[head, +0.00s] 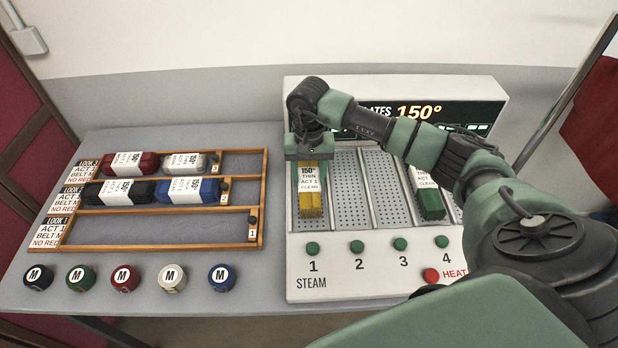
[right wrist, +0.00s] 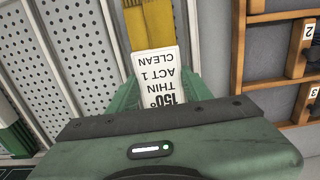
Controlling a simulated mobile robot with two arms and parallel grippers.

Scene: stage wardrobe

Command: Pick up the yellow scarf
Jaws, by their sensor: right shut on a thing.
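The yellow scarf (head: 311,203) lies folded lengthwise in slot 1 of the steam press at centre, with a white tag reading "150° THIN ACT 1 CLEAN". My right gripper (head: 306,158) comes down over the far end of the scarf and is shut on it. In the right wrist view the scarf (right wrist: 158,27) runs away from between the green fingers (right wrist: 157,97), its tag against them. The fingertips are partly hidden by the gripper body. My left gripper is not in view.
The steam press (head: 345,288) has numbered green buttons and a red HEAT button (head: 431,275). A green scarf (head: 431,204) lies in slot 4. A wooden rack (head: 160,248) at left holds several rolled scarves. Several round M-marked items (head: 126,278) line the table's front.

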